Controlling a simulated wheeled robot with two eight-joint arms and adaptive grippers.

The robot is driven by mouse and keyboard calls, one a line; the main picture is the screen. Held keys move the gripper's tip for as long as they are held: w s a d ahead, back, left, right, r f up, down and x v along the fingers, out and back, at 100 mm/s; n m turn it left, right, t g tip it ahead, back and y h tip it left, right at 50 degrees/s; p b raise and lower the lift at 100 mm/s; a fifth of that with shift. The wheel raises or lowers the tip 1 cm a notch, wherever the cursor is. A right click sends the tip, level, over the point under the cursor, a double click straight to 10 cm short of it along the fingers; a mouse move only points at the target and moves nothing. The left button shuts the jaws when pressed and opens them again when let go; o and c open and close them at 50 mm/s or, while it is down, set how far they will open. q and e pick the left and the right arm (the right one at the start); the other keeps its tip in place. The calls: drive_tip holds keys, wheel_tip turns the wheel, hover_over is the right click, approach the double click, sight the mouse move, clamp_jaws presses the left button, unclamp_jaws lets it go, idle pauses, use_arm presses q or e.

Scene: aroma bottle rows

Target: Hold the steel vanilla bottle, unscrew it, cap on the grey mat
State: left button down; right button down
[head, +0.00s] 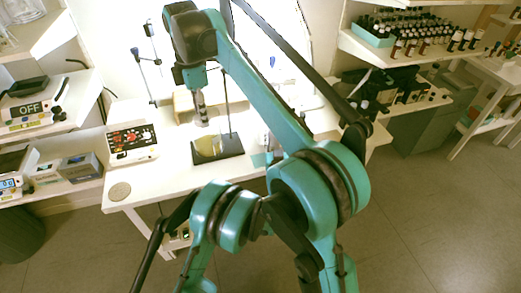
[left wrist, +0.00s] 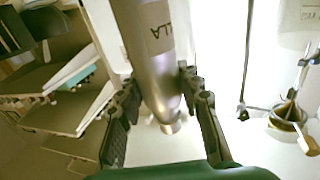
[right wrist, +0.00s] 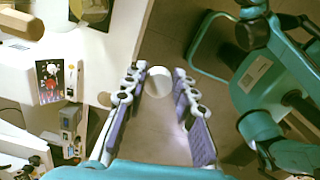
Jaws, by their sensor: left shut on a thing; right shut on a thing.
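The steel vanilla bottle (left wrist: 150,45) fills the upper middle of the left wrist view, part of its label showing upside down. Its narrow neck points down the picture. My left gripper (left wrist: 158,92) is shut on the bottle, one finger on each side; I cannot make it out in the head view. My right gripper (head: 201,112) points down in the head view. In the right wrist view, it (right wrist: 159,84) is shut on a small pale round cap (right wrist: 159,82), apart from the bottle. The round grey mat (head: 120,191) lies bare at the table's front left; it also shows in the right wrist view (right wrist: 103,98).
A white device (head: 132,155) with a red panel stands behind the mat. A clamp stand (head: 151,60) is at the back. Shelves of small bottles (head: 430,40) are at the right.

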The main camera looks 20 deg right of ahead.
use_arm(q)
drive_tip(key=w+a+f+b, duration=0.1)
drive_tip(key=f, duration=0.1)
drive_tip(key=w+a+f+b, duration=0.1)
drive_tip(key=w+a+f, duration=0.1)
drive_tip(key=f, duration=0.1)
drive_tip(key=w+a+f+b, duration=0.1)
drive_tip(key=f+b, duration=0.1)
drive_tip(key=f, duration=0.1)
drive_tip(key=shift+w+a, duration=0.15)
drive_tip(key=shift+w, duration=0.15)
drive_tip(key=shift+r, duration=0.15)
drive_tip(key=c, duration=1)
unclamp_jaws()
drive_tip(key=shift+c, duration=0.2)
